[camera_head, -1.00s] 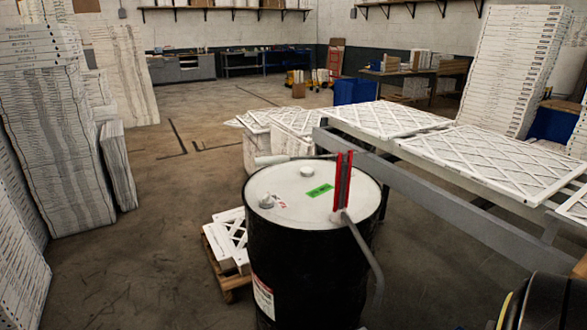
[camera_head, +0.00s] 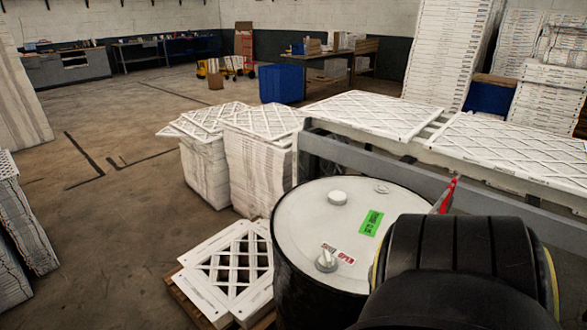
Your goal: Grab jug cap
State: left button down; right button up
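No jug shows. A black drum (camera_head: 290,280) with a white top stands in the lower middle. On its top are a round white cap (camera_head: 337,197) toward the back left and a grey knobbed cap (camera_head: 326,261) near the front left edge. A flat round fitting (camera_head: 382,189) sits near the back edge. I cannot tell which of these the task calls the jug cap. Neither gripper is in view. A large black ribbed arm part of mine covers the drum's right front.
A red upright part (camera_head: 446,194) shows beside the drum's right edge. White filters lie on a grey-framed table (camera_head: 350,154) behind the drum. Filter stacks (camera_head: 262,165) stand behind it, and a pallet (camera_head: 185,300) with filters stands at left. Open floor lies further left.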

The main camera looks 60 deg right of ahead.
aim_at(336, 197)
jog(key=i, duration=1.1)
jog(key=z, duration=3.05)
